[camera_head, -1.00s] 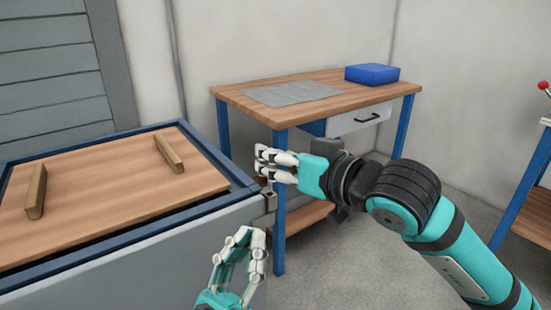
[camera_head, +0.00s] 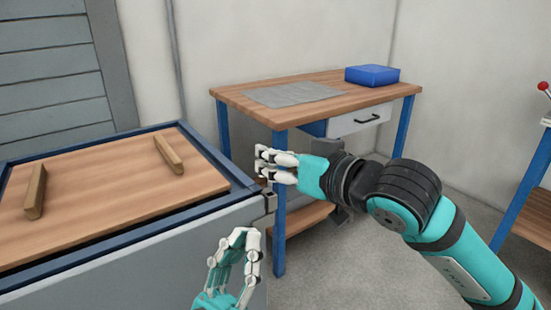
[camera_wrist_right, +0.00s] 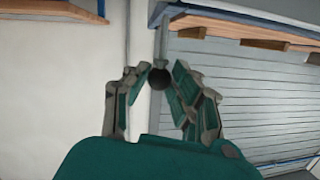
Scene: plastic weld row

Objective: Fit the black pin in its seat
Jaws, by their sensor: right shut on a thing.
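The black pin (camera_wrist_right: 160,78) shows in the right wrist view as a dark round end with a thin neck, between the fingertips of my right gripper (camera_wrist_right: 162,76). My right gripper (camera_head: 262,163) is shut on it, and in the head view the fingers hide the pin. The gripper is in the air beside the right corner of the wood-topped bench. A small grey bracket (camera_head: 270,200) is on that corner, just below the fingers; I cannot tell whether it is the seat. My left gripper (camera_head: 229,248) is lower, in front of the bench side, with curled fingers and nothing visible in it.
The wood-topped bench (camera_head: 110,215) has a raised blue rim and two wooden bars (camera_head: 168,155) on it. A work table (camera_head: 235,93) behind carries a grey mat (camera_head: 292,94) and a blue box (camera_head: 372,75). Another table (camera_head: 541,165) stands at the right edge.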

